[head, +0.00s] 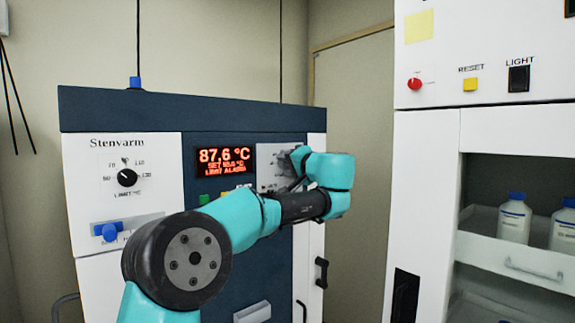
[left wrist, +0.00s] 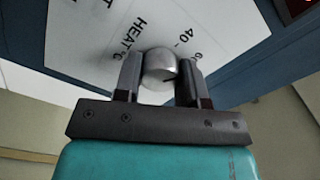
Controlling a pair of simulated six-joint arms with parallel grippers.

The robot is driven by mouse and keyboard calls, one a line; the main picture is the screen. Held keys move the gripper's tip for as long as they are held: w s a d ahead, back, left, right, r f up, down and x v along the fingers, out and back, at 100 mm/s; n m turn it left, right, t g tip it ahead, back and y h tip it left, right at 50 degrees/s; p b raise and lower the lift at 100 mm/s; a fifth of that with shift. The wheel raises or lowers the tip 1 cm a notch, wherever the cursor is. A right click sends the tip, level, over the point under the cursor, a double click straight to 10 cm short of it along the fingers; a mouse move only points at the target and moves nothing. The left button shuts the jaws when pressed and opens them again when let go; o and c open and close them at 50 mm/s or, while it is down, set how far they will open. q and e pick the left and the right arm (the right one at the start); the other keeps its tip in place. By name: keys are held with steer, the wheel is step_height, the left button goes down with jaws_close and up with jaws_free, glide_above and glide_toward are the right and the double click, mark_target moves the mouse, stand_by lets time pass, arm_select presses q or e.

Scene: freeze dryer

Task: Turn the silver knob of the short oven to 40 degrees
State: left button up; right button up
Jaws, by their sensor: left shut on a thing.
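The short oven (head: 190,108) has a dark blue top and front and white panels. Its silver knob (left wrist: 158,66) sits on a white panel marked HEAT °C, with 40 and part of another number beside it. My left gripper (left wrist: 160,80) has its two dark fingers on either side of the knob, shut on it. A short dark mark shows at the knob's lower right edge. In the head view my left gripper (head: 297,168) is at the panel (head: 268,165), and its wrist hides the knob. My right gripper is not in view.
A red-lit display (head: 224,160) reads 87.6 °C. A black limit dial (head: 127,177) and a blue handle (head: 109,231) are at the oven's left. A white cabinet (head: 425,150) with bottles (head: 514,218) stands at right, a gap between it and the oven.

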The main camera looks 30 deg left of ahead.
arm_select(q)
steer(key=n, duration=0.5)
steer(key=shift+n, duration=0.4)
steer(key=o, duration=0.9)
steer(key=v, duration=1.7)
steer(key=shift+s+d, duration=0.15)
